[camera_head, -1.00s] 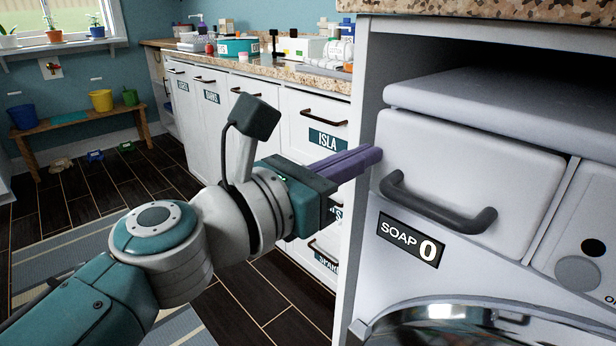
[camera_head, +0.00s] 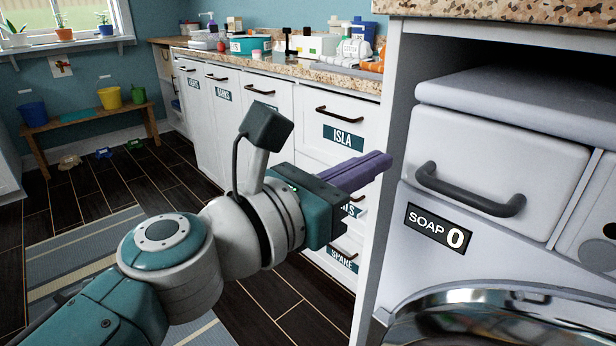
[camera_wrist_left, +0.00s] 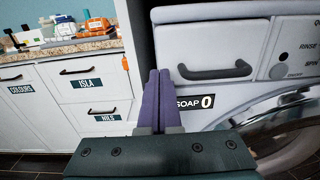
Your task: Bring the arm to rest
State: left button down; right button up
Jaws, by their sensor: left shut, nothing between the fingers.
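My left arm comes in from the lower left of the head view. Its left gripper (camera_head: 385,162) has purple fingers lying together, shut and empty. It is in front of the gap between the white drawers and the washing machine, left of the soap drawer (camera_head: 500,185). In the left wrist view the shut fingers (camera_wrist_left: 159,75) point forward, just left of the soap drawer's grey handle (camera_wrist_left: 214,72). No contact with the machine shows. My right gripper is in neither view.
The washing machine (camera_head: 395,270) stands close at the right, its soap drawer shut. White drawers (camera_head: 345,105) and a granite counter (camera_head: 345,82) with bottles and boxes run behind the arm. A bench (camera_head: 90,125) with buckets stands far left.

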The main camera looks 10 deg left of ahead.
pick_arm(q)
jog(key=p+v, duration=0.1)
jog(key=v, duration=0.8)
jog(key=s+d+r+m+g+y+p, duration=0.1)
jog(key=s+r+m+g+p, duration=0.25)
jog(key=s+m+p, duration=0.5)
jog(key=s+r+m+g+y+p, duration=0.1)
jog(key=s+r+m+g+p, duration=0.3)
jog(key=m, duration=0.8)
jog(key=s+a+r+m+g+y+p, duration=0.2)
jog(key=s+a+r+m+y+p, duration=0.15)
jog(key=a+m+p, duration=0.2)
jog(key=s+a+r+m+g+y+p, duration=0.2)
jog(key=s+a+r+m+y+p, duration=0.1)
jog(key=s+a+m+y+p, duration=0.3)
notch_tip(320, 180, up, 36)
jog(key=w+a+n+h+p, duration=0.1)
jog(key=p, duration=3.4)
jog(key=shift+w+a+p, duration=0.2)
jog(key=shift+w+p, duration=0.05)
jog(key=shift+p, duration=0.15)
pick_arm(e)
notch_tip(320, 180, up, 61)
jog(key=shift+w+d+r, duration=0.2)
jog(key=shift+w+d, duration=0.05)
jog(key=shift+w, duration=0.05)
pick_arm(q)
jog(key=shift+t, duration=0.25)
